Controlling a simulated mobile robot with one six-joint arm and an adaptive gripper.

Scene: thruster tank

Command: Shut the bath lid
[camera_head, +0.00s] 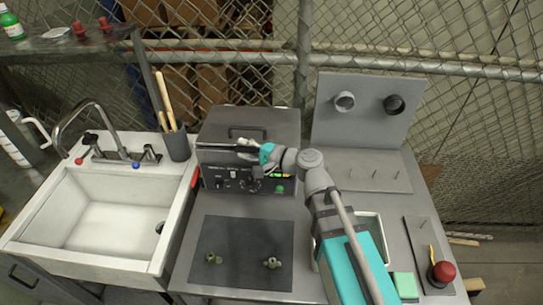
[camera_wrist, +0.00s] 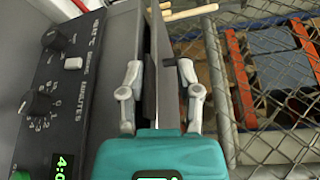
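The bath (camera_head: 232,180) is a grey box with knobs and a green display on its front, standing at the back left of the bench. Its lid (camera_head: 270,122) is a flat dark grey panel with a handle (camera_head: 247,131). I cannot tell how far the lid is tilted. My gripper (camera_head: 245,150) is at the lid's front edge, reaching in from the right. In the wrist view the fingers (camera_wrist: 161,72) straddle a thin plate edge, likely the lid's (camera_wrist: 163,40). Whether both pads press on it is unclear. The bath's knobs (camera_wrist: 38,103) show at left.
A white sink (camera_head: 100,215) is at left, with a pot of wooden handles (camera_head: 176,145) beside the bath. A dark mat (camera_head: 240,265) with two small fittings lies in front. A pegged grey stand (camera_head: 365,125) is at right. A chain-link fence runs behind.

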